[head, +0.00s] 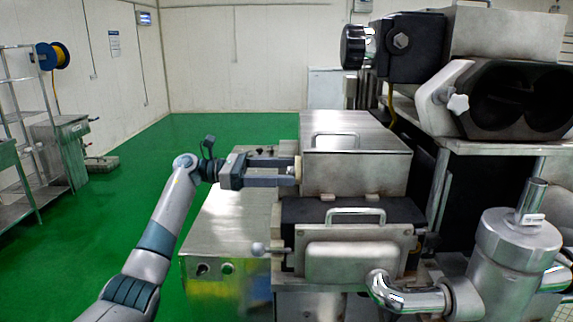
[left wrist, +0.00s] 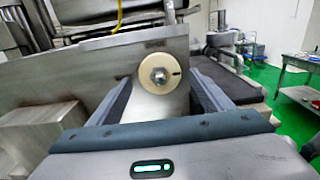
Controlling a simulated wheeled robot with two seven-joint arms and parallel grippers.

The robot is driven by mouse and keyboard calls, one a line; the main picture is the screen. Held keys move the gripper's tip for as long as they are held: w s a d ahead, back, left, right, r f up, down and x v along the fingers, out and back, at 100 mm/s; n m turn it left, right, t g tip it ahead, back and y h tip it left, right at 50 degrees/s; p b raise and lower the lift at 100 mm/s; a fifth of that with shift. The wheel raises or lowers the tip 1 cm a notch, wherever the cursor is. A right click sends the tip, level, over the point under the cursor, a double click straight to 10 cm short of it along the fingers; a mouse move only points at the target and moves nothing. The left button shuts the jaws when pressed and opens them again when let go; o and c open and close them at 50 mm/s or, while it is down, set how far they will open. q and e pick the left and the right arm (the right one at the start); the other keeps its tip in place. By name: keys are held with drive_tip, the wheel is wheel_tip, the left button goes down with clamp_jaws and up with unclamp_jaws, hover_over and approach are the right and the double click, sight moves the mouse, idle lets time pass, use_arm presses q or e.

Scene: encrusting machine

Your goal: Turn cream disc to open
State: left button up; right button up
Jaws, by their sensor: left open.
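The cream disc (left wrist: 159,74) is a round cream knob with a metal nut in its centre and a small dark mark near its right edge. It sits on the side of a metal box on the machine. In the head view only a sliver of the disc (head: 297,170) shows beside the box. My left gripper (head: 296,170) is open and reaches in from the left, its fingers level with the disc. In the left wrist view the disc lies between the two fingertips of the left gripper (left wrist: 160,82), with gaps on both sides. My right gripper is not in view.
The metal box (head: 355,172) with a handle stands right of the fingers. A lower unit (head: 358,260) with a handle and a small side knob (head: 258,249) is in front. A flat steel cabinet (head: 228,225) lies below my left arm.

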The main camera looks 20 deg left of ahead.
use_arm(q)
drive_tip(key=shift+w+d, duration=0.15)
drive_tip(key=shift+d, duration=0.45)
drive_tip(key=shift+c, duration=0.2)
drive_tip(key=c, duration=1)
